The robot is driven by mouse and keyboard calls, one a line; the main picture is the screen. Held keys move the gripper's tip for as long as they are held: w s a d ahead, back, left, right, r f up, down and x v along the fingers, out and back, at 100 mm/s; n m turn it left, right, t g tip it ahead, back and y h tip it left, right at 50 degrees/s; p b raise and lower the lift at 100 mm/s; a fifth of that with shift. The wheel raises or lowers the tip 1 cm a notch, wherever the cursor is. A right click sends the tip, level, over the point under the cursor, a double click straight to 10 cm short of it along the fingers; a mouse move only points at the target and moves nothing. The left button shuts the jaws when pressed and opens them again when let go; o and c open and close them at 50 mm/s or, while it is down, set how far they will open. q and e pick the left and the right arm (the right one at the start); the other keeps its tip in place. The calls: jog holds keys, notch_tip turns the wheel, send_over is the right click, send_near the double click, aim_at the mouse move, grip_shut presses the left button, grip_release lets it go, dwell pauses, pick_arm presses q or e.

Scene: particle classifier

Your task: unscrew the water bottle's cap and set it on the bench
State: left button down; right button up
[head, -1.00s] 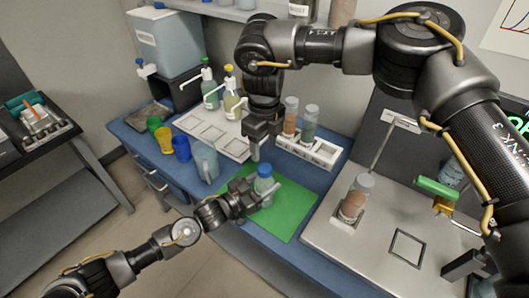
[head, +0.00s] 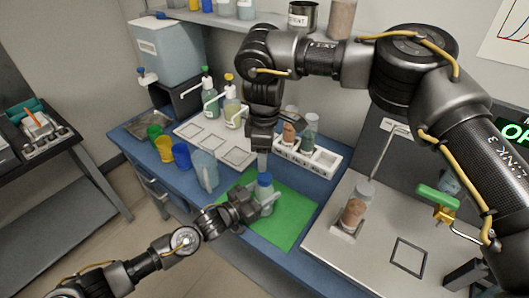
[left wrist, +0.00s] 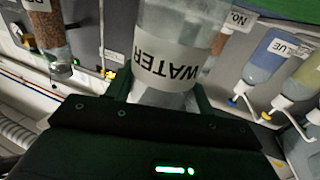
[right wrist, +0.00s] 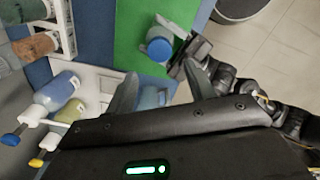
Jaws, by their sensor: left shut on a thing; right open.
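The water bottle (head: 266,199) is clear with a blue cap (head: 265,180), and stands over the green mat (head: 283,228). In the left wrist view its WATER label (left wrist: 168,65) appears upside down between the fingers. My left gripper (head: 258,203) is shut on the bottle's body from the left. My right gripper (head: 262,160) is open and empty, pointing down above the bottle and slightly behind it. In the right wrist view the blue cap (right wrist: 159,49) lies beyond the open fingertips (right wrist: 163,75), apart from them. The cap is on the bottle.
A clear pitcher (head: 206,170) and coloured cups (head: 181,155) stand to the left. A white rack (head: 308,158) with sample bottles is behind the mat. Pump bottles (head: 232,105) stand farther back. A grey platform with a jar (head: 355,206) is on the right. The front of the mat is clear.

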aim_at(264, 176)
pick_arm(q)
jog(key=shift+f, duration=0.15)
pick_arm(e)
jog(key=m, duration=0.4)
jog(key=shift+m, duration=0.3)
pick_arm(q)
jog(key=shift+s, duration=0.1)
pick_arm(e)
jog(key=m, duration=0.5)
jog(key=shift+m, duration=0.3)
jog(key=shift+f, duration=0.15)
jog(key=shift+f, duration=3.9)
pick_arm(q)
jog(key=shift+f, duration=0.1)
pick_arm(e)
jog(key=shift+c, duration=0.4)
jog(key=c, duration=1)
jog(key=shift+c, duration=0.2)
